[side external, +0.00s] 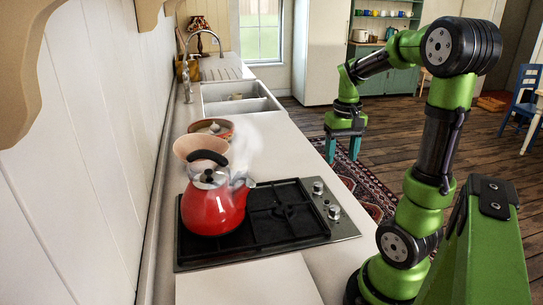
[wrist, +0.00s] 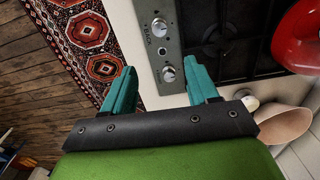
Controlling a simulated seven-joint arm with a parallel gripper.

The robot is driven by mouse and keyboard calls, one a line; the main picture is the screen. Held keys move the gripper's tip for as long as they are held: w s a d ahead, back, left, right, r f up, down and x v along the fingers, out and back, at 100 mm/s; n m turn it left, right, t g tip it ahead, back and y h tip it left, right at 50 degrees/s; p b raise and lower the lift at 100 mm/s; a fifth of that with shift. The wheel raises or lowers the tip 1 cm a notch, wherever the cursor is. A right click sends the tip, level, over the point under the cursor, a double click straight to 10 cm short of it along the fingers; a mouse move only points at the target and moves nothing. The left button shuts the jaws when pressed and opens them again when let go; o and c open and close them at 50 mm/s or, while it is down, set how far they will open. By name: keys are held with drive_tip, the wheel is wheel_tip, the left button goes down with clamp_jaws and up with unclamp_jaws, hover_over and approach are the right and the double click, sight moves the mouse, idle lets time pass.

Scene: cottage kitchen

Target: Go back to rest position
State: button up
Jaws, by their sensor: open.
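My gripper (side external: 343,148) has teal fingers and is open and empty. In the side view it hangs beyond the counter's front edge, over the floor and rug, to the right of the stove. In the wrist view my gripper (wrist: 162,92) shows its two fingers spread apart, with the counter edge and stove knobs lying between and behind them. Nothing is held between the fingers.
A red kettle (side external: 213,207) stands on the gas stove (side external: 284,240), with steam nearby. Behind it are bowls (side external: 214,128) and a sink (side external: 238,97). A patterned rug (side external: 372,190) lies on the wooden floor. The space around my gripper is clear.

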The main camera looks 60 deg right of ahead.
drive_tip(key=shift+r, duration=0.1)
drive_tip(key=w+a+r+n+t+y, duration=0.1)
drive_tip(key=a+r+n+t, duration=0.1)
drive_tip(key=a, duration=1.1)
drive_tip(key=w+a+r+n+t+y, duration=0.1)
drive_tip(key=a+t, duration=0.4)
drive_tip(key=a, duration=0.8)
wheel_tip(320, 180, up, 2)
drive_tip(key=shift+w+r+n, duration=0.15)
drive_tip(key=shift+w+n, duration=0.5)
drive_tip(key=shift+n, duration=0.45)
drive_tip(key=shift+a, duration=0.1)
